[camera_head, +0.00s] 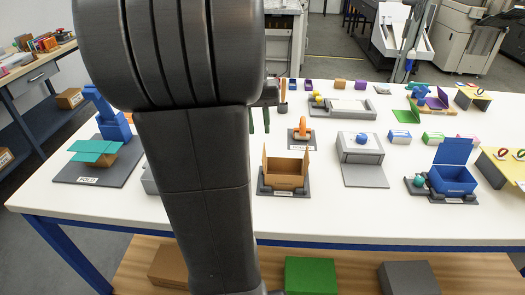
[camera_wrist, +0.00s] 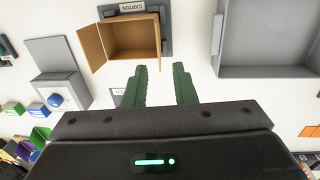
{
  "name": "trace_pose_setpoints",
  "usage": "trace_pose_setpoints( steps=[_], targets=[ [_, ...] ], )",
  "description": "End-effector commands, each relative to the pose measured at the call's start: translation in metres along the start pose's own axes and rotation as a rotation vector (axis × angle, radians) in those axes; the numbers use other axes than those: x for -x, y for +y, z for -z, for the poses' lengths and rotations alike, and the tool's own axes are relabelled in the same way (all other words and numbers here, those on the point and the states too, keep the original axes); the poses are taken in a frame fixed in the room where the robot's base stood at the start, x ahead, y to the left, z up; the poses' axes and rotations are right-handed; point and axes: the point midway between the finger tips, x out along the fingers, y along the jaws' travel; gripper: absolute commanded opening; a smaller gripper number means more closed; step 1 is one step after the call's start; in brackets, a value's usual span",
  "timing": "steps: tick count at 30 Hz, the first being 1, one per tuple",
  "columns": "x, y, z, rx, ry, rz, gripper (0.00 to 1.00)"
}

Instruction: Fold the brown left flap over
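The brown carton (camera_head: 286,182) stands on a dark base near the front middle of the white table. Its left flap (camera_head: 265,163) and right flap (camera_head: 305,164) both stand up, with the top open between them. The wrist view shows the carton (camera_wrist: 132,38) from above, turned about; one flap (camera_wrist: 90,47) leans outward at its left, and the other (camera_wrist: 164,34) shows narrow at its right. My gripper (camera_wrist: 160,82) is open and empty, its green fingers apart and clear of the carton. In the head view my gripper (camera_head: 259,121) is behind the carton, partly hidden by my arm.
A grey lidded box (camera_head: 360,147) stands right of the carton, and a blue open box (camera_head: 453,180) farther right. An orange object (camera_head: 301,131) on a small base stands behind it. A teal-flapped box (camera_head: 96,150) is at far left. White table (camera_head: 330,220) is bare in front.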

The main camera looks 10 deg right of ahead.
Motion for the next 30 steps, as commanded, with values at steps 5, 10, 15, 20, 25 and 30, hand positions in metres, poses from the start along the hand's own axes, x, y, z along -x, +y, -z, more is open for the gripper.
trace_pose_setpoints(
  steps=[5, 10, 15, 20, 25, 30],
  targets=[
    [-0.041, 0.000, -0.001, 0.000, -0.005, -0.001, 0.25],
    [-0.068, 0.000, -0.001, -0.001, -0.003, -0.001, 0.25],
    [-0.082, 0.000, 0.000, -0.001, 0.000, 0.000, 0.25],
    [-0.086, 0.000, 0.000, 0.000, 0.001, 0.000, 0.25],
    [-0.085, 0.000, 0.000, 0.000, 0.001, 0.000, 0.25],
    [-0.085, 0.000, 0.000, 0.000, 0.001, 0.000, 0.00]
  ],
)
